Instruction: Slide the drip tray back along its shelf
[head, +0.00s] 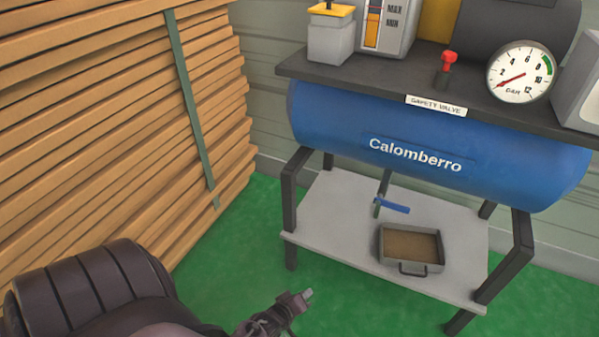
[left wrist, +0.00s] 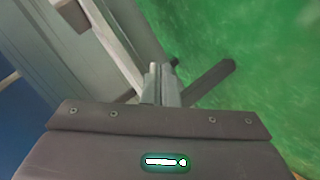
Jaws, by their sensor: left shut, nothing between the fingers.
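The drip tray (head: 411,249) is a shallow grey box with a brown inside and a dark handle on its front. It sits on the light grey lower shelf (head: 335,215) under the blue tank, near the shelf's front edge and right of its middle. My left gripper (head: 308,293) is shut and empty, in front of the shelf and to the left of the tray, apart from both. In the left wrist view its fingers (left wrist: 162,80) are together, with the floor and part of the stand beyond. The tray cannot be made out there. My right gripper is not in view.
A blue-handled drain valve (head: 391,204) hangs under the blue tank (head: 430,150), just behind the tray. Dark stand legs (head: 505,272) frame the shelf. Stacked planks (head: 110,120) fill the left. Green floor (head: 350,305) is open in front of the shelf.

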